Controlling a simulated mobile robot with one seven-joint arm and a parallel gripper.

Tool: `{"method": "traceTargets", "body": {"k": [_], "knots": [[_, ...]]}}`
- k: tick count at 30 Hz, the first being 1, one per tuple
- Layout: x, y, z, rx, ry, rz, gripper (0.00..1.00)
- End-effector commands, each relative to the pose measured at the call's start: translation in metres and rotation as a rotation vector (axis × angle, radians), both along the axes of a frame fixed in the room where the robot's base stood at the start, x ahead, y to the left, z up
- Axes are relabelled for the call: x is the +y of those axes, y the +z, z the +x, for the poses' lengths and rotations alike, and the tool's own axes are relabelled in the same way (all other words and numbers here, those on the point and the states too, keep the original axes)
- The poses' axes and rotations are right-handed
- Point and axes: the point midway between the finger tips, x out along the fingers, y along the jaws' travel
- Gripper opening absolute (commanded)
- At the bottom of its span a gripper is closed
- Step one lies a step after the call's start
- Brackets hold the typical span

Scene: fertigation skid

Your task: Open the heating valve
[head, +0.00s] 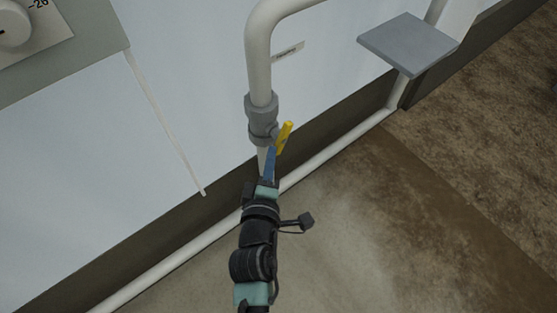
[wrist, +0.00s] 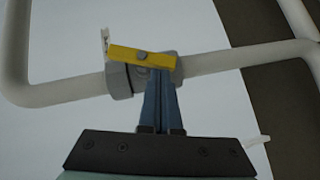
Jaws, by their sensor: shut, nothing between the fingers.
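The heating valve has a grey body (head: 262,118) on a white vertical pipe in the head view. Its yellow handle (head: 285,134) sticks out at the body's right side. In the wrist view, the grey body (wrist: 120,80) is left of centre. The handle (wrist: 130,54) lies across it there, at a slight angle to the pipe. My gripper (head: 270,150) is just below the handle, its blue fingers shut and empty. In the wrist view, the fingertips (wrist: 161,74) are at the handle's right part and partly behind it. I cannot tell whether they touch it.
A small label (head: 289,51) hangs by the pipe above the valve; its text is too small to read surely. A grey plate (head: 408,43) stands out at upper right. A white pipe (head: 335,150) runs low along the wall. The floor at right is clear.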

Motion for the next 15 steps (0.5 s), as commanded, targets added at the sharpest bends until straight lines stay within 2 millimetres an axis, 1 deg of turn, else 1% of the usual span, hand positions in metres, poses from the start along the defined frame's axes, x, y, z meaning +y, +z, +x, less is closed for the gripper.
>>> {"method": "traceTargets", "body": {"k": [1, 6, 15], "knots": [[-0.002, -0.013, 0.003, -0.019, -0.003, -0.024, 0.00], [-0.003, -0.016, 0.010, -0.076, -0.003, -0.101, 0.00], [-0.005, -0.017, 0.014, -0.152, -0.002, -0.209, 0.00]]}}
